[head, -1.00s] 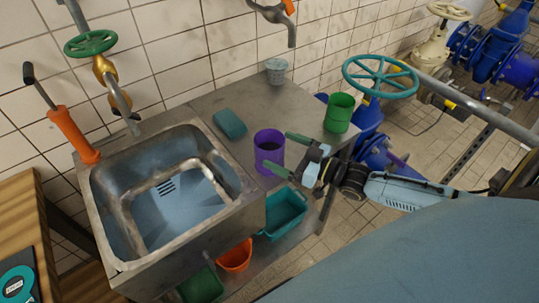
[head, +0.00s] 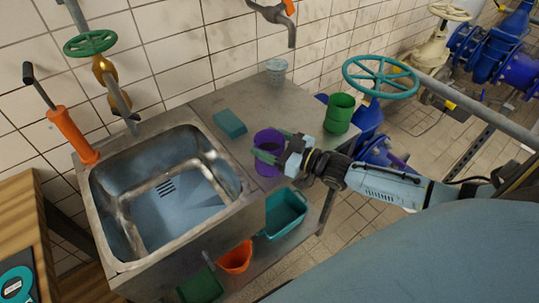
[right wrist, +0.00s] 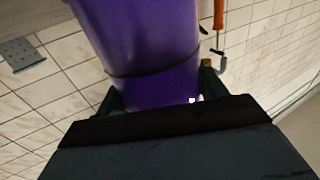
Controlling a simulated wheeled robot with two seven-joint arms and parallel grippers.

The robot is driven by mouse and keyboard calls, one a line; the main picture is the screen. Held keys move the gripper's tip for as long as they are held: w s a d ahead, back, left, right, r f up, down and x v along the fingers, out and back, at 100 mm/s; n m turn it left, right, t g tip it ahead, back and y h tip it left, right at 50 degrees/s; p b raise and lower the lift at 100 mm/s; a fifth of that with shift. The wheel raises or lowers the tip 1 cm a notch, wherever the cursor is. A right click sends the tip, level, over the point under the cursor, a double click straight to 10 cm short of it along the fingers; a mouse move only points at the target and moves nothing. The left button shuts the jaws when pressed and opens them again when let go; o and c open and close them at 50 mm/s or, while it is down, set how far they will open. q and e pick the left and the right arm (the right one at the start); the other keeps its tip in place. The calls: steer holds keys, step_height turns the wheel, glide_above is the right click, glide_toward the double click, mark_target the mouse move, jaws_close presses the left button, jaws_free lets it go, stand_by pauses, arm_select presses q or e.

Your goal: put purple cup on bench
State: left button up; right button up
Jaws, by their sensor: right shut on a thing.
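The purple cup (head: 268,142) stands upright on the steel counter right of the sink basin in the head view. My right gripper (head: 267,151) is shut on it, with its green fingers on either side of the cup. In the right wrist view the purple cup (right wrist: 145,50) fills the upper middle, between the two dark green fingers. A wooden bench (head: 22,215) is at the lower left of the head view. My left gripper is not in view.
The sink basin (head: 165,195) lies between the purple cup and the bench. A teal round thing (head: 17,287) lies on the bench.

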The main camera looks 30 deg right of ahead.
steer(key=c, duration=0.6)
steer(key=shift+o, duration=0.2)
step_height(320, 180, up, 10)
steer(key=p, duration=0.2)
steer(key=s+a+r+m+t+h+b, duration=0.1)
steer(key=s+a+r+m+t+h, duration=0.1)
steer(key=s+a+m+h, duration=0.3)
steer(key=shift+a+h+b, duration=0.35)
steer(key=shift+a+h, duration=1.25)
steer(key=shift+a, duration=0.35)
